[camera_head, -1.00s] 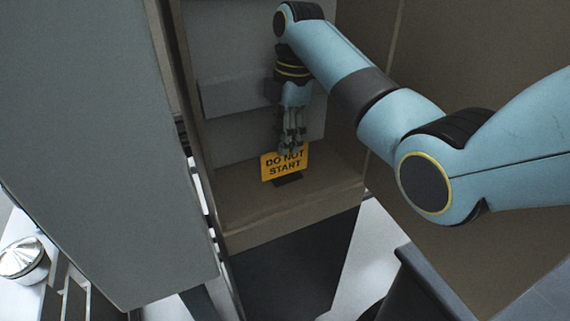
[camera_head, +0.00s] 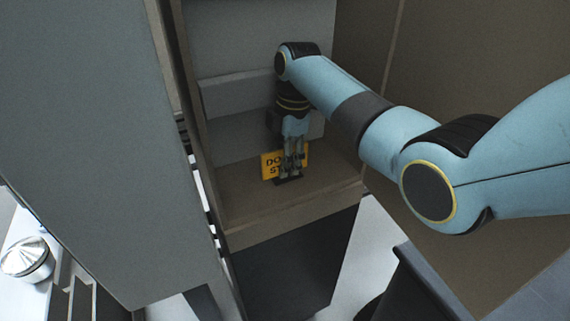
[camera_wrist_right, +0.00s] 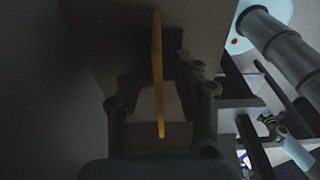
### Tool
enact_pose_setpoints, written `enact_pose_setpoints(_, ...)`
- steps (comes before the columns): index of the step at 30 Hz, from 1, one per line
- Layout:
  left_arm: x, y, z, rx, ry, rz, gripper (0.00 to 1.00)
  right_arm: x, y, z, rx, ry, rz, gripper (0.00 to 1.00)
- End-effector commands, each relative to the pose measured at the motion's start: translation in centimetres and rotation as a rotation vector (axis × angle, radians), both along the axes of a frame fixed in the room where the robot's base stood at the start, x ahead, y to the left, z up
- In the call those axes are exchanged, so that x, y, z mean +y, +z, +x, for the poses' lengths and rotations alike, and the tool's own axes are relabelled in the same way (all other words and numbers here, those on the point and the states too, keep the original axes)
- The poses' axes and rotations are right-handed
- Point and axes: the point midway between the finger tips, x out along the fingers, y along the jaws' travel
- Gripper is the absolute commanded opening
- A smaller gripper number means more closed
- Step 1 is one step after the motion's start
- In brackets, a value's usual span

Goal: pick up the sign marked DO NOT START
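The yellow-orange sign (camera_head: 270,165) with black lettering stands upright on a dark base inside the open cabinet. My right gripper (camera_head: 291,172) points down at the sign in the head view and hides the middle of its lettering. In the right wrist view the sign (camera_wrist_right: 158,75) shows edge-on as a thin yellow strip between the two fingers of my right gripper (camera_wrist_right: 162,92). The fingers are open, with a gap visible on each side of the sign. My left gripper is not in view.
The cabinet floor (camera_head: 235,205) is bare around the sign, with a raised front edge. Cabinet walls stand close on both sides, and a ledge (camera_head: 235,95) runs along the back. A large grey panel (camera_head: 95,120) fills the left. A silver domed object (camera_head: 27,258) is at lower left.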

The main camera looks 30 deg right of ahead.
Motion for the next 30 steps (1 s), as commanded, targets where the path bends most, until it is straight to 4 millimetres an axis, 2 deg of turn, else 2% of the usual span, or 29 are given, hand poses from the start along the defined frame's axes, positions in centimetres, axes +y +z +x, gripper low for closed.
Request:
enact_pose_setpoints(14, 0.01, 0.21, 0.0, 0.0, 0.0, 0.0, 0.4, 0.01, -0.34, 0.0, 0.0, 0.0, 0.0, 0.33)
enact_pose_setpoints(15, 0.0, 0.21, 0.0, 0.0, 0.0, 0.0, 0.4, 0.01, -0.34, 0.0, 0.0, 0.0, 0.0, 0.31)
enact_pose_setpoints(22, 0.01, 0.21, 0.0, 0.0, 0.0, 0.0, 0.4, 0.01, -0.34, 0.0, 0.0, 0.0, 0.0, 0.01)
enact_pose_setpoints(30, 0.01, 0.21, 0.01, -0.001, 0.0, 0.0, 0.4, 0.01, -0.32, 0.01, 0.0, 0.0, 0.0, 0.0)
